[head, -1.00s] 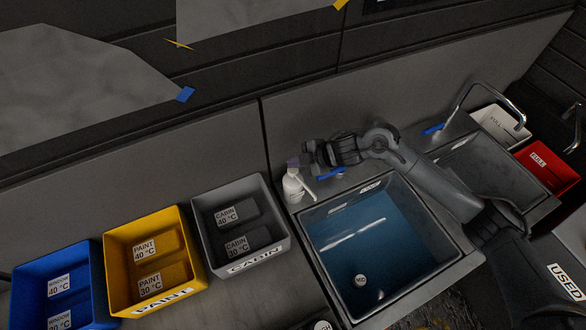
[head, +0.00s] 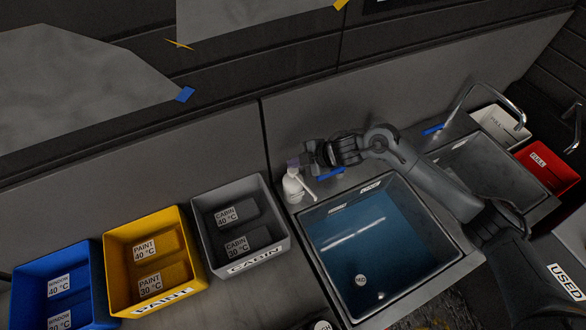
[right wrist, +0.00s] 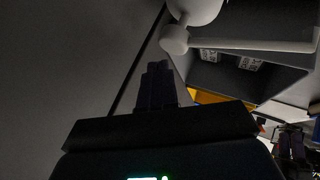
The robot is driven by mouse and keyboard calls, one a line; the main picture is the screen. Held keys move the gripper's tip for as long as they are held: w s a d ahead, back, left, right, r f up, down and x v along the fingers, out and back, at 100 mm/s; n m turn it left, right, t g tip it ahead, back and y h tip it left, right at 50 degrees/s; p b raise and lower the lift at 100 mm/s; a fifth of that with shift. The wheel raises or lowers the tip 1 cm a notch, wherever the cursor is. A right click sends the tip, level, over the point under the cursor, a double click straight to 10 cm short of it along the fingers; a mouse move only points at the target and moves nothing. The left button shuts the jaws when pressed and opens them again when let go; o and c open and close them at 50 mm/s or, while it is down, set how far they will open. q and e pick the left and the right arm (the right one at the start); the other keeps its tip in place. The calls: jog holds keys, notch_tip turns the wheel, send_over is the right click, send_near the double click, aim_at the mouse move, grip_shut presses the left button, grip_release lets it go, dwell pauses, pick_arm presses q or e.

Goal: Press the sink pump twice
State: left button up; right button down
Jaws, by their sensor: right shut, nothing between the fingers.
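The white sink pump (head: 293,187) stands at the back left corner of the sink (head: 377,290), its spout pointing to the lower right. In the right wrist view the pump's pale head and long spout (right wrist: 250,45) fill the upper part. My right gripper (head: 296,163) is shut and empty, with its fingertips right at the top of the pump in the head view. In the right wrist view the closed fingers (right wrist: 157,85) appear just below and left of the pump head. I cannot tell whether they touch it.
Grey (head: 283,248), yellow (head: 125,303) and blue (head: 108,310) bins stand left of the sink. A second basin (head: 470,165) with a faucet (head: 517,105) is to the right, with white and red (head: 565,192) bins beyond. A wall runs close behind the pump.

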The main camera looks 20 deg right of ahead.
jog(key=shift+f, duration=0.2)
dwell(0.4)
jog(key=shift+f, duration=0.2)
dwell(0.4)
jog(key=shift+f+b, duration=0.45)
jog(key=shift+f, duration=0.6)
dwell(0.8)
jog(key=shift+r, duration=0.45)
jog(key=shift+s+r+p, duration=0.1)
jog(key=shift+r+p, duration=0.75)
jog(key=shift+p, duration=0.15)
jog(key=shift+r, duration=0.1)
